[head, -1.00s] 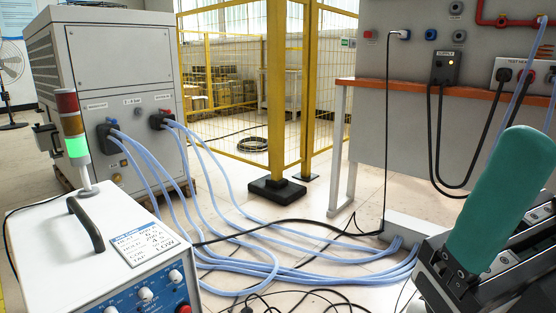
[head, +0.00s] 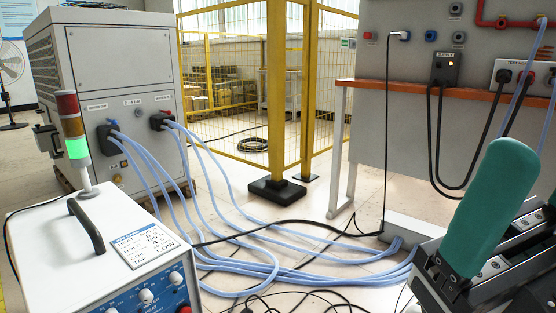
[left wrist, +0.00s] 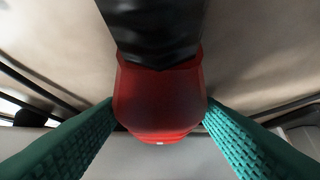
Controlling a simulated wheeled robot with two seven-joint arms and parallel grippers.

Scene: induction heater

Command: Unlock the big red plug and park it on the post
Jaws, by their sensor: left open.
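The big red plug (left wrist: 160,95) fills the middle of the left wrist view, with a thick black part (left wrist: 155,30) running up from it. My left gripper (left wrist: 160,112) is open, with one green ridged finger on each side of the plug. The fingertips look very close to its sides; I cannot tell whether they touch. The plug and left gripper do not show in the head view. My right gripper (head: 490,205) is at the lower right of the head view. One green finger shows clearly, so its opening is unclear. I cannot make out the post.
A white control box (head: 95,250) with a lit green signal light (head: 76,148) stands at front left. Behind it is a grey cabinet (head: 115,75) with blue hoses (head: 235,270) across the floor. A bench with an orange edge (head: 420,90) is at right, yellow fencing (head: 275,90) behind.

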